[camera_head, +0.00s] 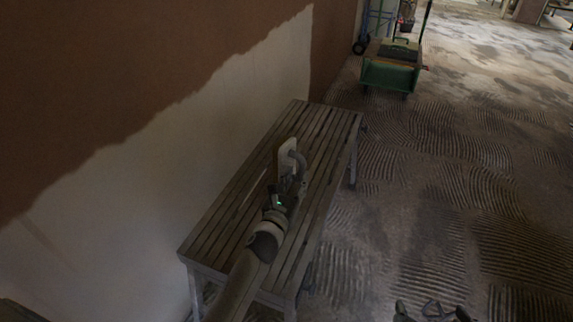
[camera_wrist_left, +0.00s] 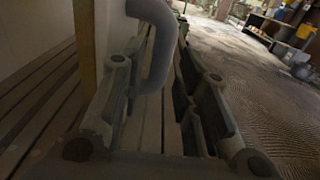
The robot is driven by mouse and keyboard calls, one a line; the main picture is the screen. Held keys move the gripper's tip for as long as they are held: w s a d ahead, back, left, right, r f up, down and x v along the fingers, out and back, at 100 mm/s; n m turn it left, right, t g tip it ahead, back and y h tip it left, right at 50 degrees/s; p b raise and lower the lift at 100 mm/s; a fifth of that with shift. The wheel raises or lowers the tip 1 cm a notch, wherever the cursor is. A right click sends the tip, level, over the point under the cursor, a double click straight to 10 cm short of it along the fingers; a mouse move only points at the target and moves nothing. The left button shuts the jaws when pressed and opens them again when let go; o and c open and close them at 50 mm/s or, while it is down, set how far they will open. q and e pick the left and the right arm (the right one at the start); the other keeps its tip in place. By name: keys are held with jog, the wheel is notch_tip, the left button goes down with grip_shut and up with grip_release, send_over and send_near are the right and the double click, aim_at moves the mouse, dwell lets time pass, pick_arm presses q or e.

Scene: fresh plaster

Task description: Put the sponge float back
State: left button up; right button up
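The sponge float shows in the head view as a pale upright pad (camera_head: 286,153) with a curved grey handle (camera_head: 300,164), over the middle of the slatted bench (camera_head: 243,192). My left gripper (camera_head: 291,180) is at its handle. The float's tan sponge edge (camera_wrist_left: 85,45) stands upright at left there. Whether the float touches the slats is unclear. My right gripper (camera_head: 433,312) is open and empty at the bottom edge.
A half-plastered wall (camera_head: 200,125) runs along the bench's left side. A green cart (camera_head: 390,75) stands beyond the bench, with a blue hand truck (camera_head: 375,22) behind it. The floor (camera_head: 430,190) to the right has ridged marks and is clear. Much of the bench top is bare.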

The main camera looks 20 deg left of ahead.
aim_at(301, 173)
pick_arm(q)
jog(key=w+b, duration=0.1)
jog(key=w, duration=0.3)
jog(key=shift+w+d, duration=0.15)
jog(key=shift+w, duration=0.4)
pick_arm(e)
jog(key=w+a+r+t+y, duration=0.1)
jog(key=w+r+t, duration=0.2)
jog(key=r, duration=0.2)
jog(key=shift+w+a+r+t, duration=0.2)
jog(key=shift+w+a+t, duration=0.2)
pick_arm(q)
grip_shut()
